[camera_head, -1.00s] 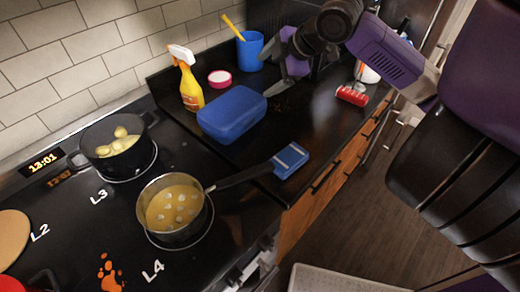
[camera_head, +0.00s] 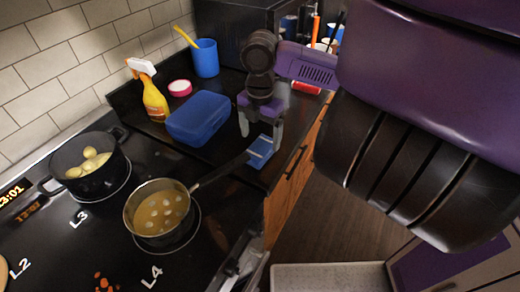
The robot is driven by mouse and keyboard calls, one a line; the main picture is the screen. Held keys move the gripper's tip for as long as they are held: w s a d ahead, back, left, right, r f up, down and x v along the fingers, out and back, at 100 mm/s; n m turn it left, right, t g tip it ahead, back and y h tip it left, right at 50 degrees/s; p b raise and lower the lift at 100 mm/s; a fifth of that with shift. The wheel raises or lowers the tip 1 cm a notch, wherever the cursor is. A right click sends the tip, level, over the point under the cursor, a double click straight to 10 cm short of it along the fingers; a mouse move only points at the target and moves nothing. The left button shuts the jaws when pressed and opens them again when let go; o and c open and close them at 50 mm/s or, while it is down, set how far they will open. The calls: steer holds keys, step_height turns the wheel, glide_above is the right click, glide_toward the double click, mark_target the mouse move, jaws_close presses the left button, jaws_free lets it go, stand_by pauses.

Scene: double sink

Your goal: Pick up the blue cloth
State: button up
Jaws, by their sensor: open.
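The blue cloth (camera_head: 260,153) is a small, flat, blue piece with a paler patch. It lies on the dark counter near its front edge, by the end of the saucepan's handle. My gripper (camera_head: 260,132) is open and points down over the cloth, with its two fingers apart and nothing visible between them. The fingers and the gripper body hide the area just behind the cloth. I cannot tell whether the fingertips touch it.
A blue box (camera_head: 198,119) stands close left of my gripper. The saucepan (camera_head: 160,208) sits on the hob, its handle (camera_head: 222,170) reaching to the cloth.

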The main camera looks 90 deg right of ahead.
mark_target(260, 147)
steer(key=shift+f, duration=1.7)
steer(key=c, duration=1.5)
steer(key=shift+o, duration=0.2)
steer(key=shift+r, duration=0.15)
step_height(260, 147, up, 20)
